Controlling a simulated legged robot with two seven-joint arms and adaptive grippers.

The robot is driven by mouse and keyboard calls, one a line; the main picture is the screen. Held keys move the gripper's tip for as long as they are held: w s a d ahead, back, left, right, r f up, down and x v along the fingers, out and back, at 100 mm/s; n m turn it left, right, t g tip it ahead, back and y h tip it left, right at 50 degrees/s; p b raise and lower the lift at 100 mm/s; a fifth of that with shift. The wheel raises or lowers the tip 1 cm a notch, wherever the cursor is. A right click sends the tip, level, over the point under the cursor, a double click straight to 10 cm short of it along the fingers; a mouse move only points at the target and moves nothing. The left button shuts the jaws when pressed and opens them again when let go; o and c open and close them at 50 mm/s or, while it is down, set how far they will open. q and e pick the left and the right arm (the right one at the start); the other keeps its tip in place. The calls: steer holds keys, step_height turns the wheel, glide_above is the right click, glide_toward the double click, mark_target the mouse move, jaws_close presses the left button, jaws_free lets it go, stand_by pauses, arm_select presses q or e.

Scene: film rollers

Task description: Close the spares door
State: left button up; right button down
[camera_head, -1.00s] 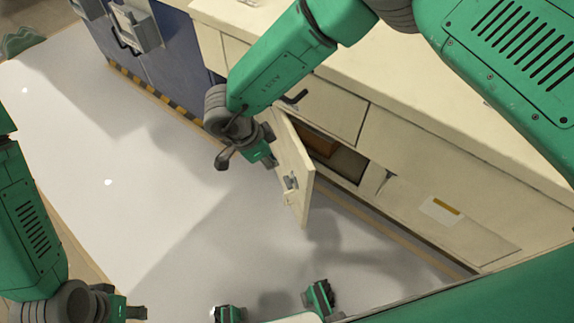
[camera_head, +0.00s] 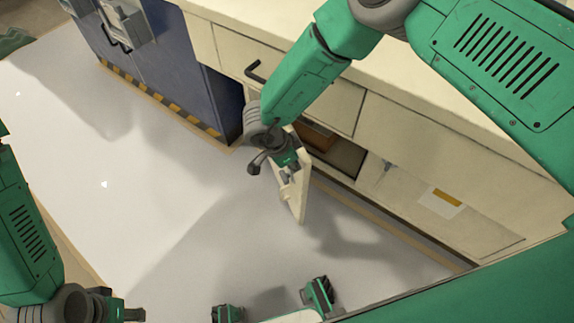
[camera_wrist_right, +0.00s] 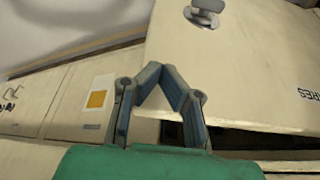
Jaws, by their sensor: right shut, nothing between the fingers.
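The cream spares door (camera_head: 301,200) stands open, sticking out from the cabinet front in the head view. In the right wrist view the door (camera_wrist_right: 265,60) fills the upper right, with a grey latch or knob (camera_wrist_right: 204,13) and partly visible upside-down lettering ending in "RES". My right gripper (camera_head: 291,171) is at the door in the head view, overlapping its upper part; contact cannot be told. Its fingertips (camera_wrist_right: 153,72) are together and empty in the wrist view. My left gripper (camera_head: 128,312) is at the lower left, far from the door; its jaw state is unclear.
The opening beside the door shows a brown item (camera_head: 316,137) inside. A cream counter with drawers and a yellow-and-white label (camera_head: 440,202) runs to the right. A blue cabinet (camera_head: 185,75) with a striped base stands at upper left. The light floor is largely clear.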

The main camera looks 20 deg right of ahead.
steer(key=d+n+p, duration=0.1)
steer(key=d, duration=0.5)
steer(key=shift+w+d+t+p, duration=0.2)
steer(key=shift+w+t+p, duration=0.1)
steer(key=shift+w+p, duration=0.1)
steer(key=shift+a, duration=0.15)
